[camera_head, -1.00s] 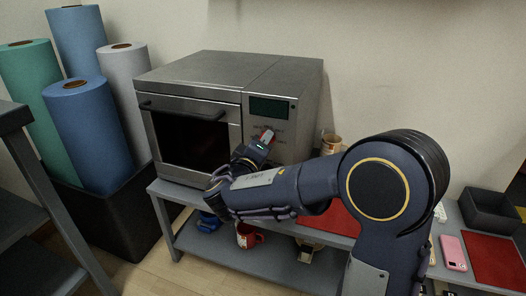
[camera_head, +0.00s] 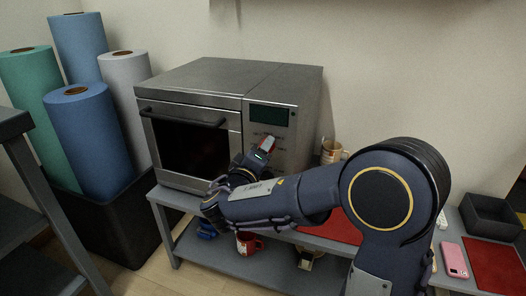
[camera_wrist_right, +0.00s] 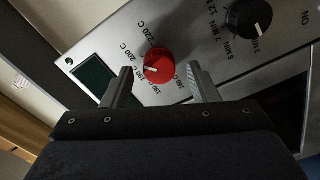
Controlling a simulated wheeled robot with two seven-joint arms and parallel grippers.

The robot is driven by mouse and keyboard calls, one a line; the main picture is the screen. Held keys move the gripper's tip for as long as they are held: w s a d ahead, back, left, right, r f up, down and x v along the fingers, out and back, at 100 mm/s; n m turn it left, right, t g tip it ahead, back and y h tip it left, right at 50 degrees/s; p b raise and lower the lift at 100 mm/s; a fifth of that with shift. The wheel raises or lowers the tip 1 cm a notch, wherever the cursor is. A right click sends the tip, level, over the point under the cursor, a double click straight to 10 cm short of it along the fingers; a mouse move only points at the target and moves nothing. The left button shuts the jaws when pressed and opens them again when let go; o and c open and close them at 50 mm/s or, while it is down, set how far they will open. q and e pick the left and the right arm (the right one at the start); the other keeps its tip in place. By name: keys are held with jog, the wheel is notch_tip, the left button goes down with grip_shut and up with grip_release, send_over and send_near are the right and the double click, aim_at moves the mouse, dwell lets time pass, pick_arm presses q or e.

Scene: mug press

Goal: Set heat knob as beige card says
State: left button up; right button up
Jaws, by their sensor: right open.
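The steel mug press (camera_head: 205,85) stands on the grey bench, with its control panel at the right of its front. The red knob (camera_wrist_right: 159,64) shows in the right wrist view, with a white mark pointing left among printed temperatures. My right gripper (camera_wrist_right: 159,76) is open, with one finger on each side of the red knob; I cannot tell whether they touch it. In the head view this gripper (camera_head: 264,149) is at the panel and hides part of it. I cannot make out a beige card. My left gripper is out of view.
A black knob (camera_wrist_right: 250,18) with time marks sits right of the red knob. A dark display (camera_head: 269,115) is above. A tan mug (camera_head: 331,150) stands right of the press. A red mug (camera_head: 247,243) is on the lower shelf. A pink phone (camera_head: 453,259) lies at right.

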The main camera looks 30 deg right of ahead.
jog(key=p+v, duration=0.1)
jog(key=v, duration=0.5)
jog(key=shift+s+a, duration=0.25)
jog(key=shift+a, duration=0.05)
jog(key=shift+d, duration=0.1)
jog(key=s+d+f+m+g+y, duration=0.1)
jog(key=s+d+f+g+y, duration=0.3)
jog(key=s, duration=0.4)
jog(key=s+d+f+m+g+y, duration=0.2)
jog(key=s+d+f+g, duration=0.25)
jog(key=s+f, duration=0.25)
jog(key=s+a+m+t+y, duration=0.1)
jog(key=s+a+y, duration=0.4)
jog(key=a+y, duration=0.15)
jog(key=s+a+m+t+y, duration=0.1)
jog(key=s+a+t+y, duration=0.1)
jog(key=s+a+y, duration=0.4)
notch_tip(320, 180, up, 38)
jog(key=w+a+p, duration=0.1)
jog(key=w+p, duration=0.1)
jog(key=p, duration=3.6)
jog(key=shift+a+n+h+p, duration=0.25)
jog(key=shift+n+h+p, duration=0.05)
jog(key=shift+h+p, duration=0.15)
